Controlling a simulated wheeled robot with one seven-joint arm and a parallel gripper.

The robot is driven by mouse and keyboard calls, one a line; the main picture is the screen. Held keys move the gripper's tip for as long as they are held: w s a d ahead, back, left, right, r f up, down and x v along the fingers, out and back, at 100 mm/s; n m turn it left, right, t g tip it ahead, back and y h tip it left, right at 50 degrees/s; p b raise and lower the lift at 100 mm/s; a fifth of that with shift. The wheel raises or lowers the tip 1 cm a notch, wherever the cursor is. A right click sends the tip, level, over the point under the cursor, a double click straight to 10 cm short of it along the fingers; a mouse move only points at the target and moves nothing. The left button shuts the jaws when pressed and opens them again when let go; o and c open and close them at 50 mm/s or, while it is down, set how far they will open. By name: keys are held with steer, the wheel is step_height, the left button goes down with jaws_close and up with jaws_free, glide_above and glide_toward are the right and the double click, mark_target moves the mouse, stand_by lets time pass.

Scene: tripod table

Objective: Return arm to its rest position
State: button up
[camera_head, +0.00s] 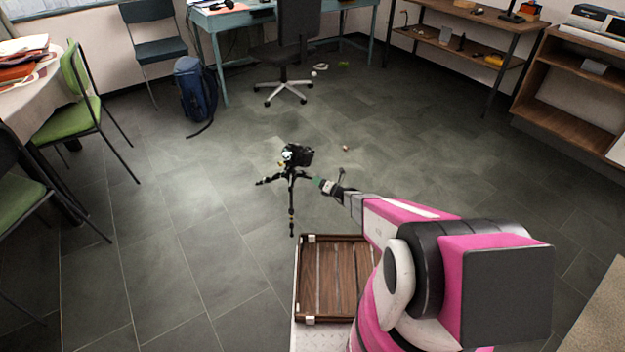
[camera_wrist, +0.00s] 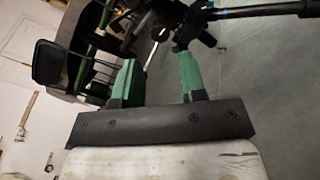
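A black tripod (camera_head: 291,194) with a camera (camera_head: 298,155) on its head is out in front of me in the head view. Its legs point in different directions; I cannot tell how its feet meet the floor. My arm reaches forward, with my gripper (camera_head: 322,184) just right of the tripod. In the wrist view, the two green fingers of my gripper (camera_wrist: 158,72) are apart, with nothing clearly held between them. Black parts of the tripod (camera_wrist: 208,25) show beyond the right fingertip; I cannot tell whether they touch.
My wooden-slatted tray lies under the arm. A blue backpack (camera_head: 194,88), an office chair (camera_head: 284,45) and a teal desk (camera_head: 226,20) are farther back. Green chairs (camera_head: 75,100) stand at left, shelves (camera_head: 575,85) at right. The floor around the tripod is mostly clear.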

steer(key=shift+v, duration=1.2)
steer(key=s+r+n+g+h, duration=0.3)
steer(key=s+r+n+g, duration=0.6)
steer(key=s+r+n, duration=0.6)
steer(key=s+d+r+n+g+h, duration=0.1)
steer(key=s+d+r+n+h, duration=1)
steer(key=n, duration=0.8)
steer(key=s+d+r, duration=0.3)
steer(key=d+r, duration=0.2)
steer(key=shift+d+r+g+h, duration=0.3)
steer(key=shift+d+r, duration=0.05)
